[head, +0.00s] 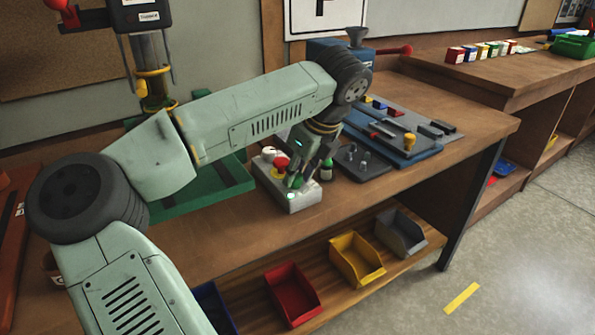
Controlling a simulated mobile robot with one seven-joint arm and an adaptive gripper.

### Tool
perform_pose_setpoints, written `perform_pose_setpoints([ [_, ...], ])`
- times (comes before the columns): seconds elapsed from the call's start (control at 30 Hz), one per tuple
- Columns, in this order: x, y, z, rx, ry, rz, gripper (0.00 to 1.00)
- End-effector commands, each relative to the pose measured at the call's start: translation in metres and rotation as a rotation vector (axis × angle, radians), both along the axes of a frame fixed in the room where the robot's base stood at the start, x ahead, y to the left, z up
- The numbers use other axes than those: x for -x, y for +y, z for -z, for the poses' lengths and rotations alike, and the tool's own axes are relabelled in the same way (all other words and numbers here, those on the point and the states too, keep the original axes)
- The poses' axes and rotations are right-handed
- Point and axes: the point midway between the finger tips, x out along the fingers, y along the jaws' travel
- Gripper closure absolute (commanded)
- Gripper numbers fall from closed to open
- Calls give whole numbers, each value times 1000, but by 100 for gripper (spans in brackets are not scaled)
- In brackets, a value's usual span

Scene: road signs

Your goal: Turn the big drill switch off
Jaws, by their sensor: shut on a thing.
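The big drill (150,60) stands at the back left, with a dark body and a green base (225,178). A pale control box (304,202) sits on the workbench to the right of the base. It has a red button (281,163) and a lit green lamp (291,196). My gripper (297,181) points down over the box, with its fingertips low at the box top. It is shut on a small switch there, mostly hidden by the fingers, so I cannot tell the switch's position.
A blue tray (425,156) with small parts and a dark plate (362,163) lie to the right of my gripper. Red (291,292), yellow (356,262) and grey (401,233) bins stand on the lower shelf.

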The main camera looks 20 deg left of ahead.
Motion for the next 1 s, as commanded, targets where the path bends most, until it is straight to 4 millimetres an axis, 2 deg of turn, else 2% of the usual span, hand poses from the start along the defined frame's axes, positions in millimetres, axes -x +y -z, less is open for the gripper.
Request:
perform_pose_setpoints([
  [0.17, 0, 0, 0, 0, 0, 0, 100],
  [0.53, 1, 1, 3, 0, -2, 71, 100],
  [1.0, 3, 3, 5, 0, -2, 459, 100],
])
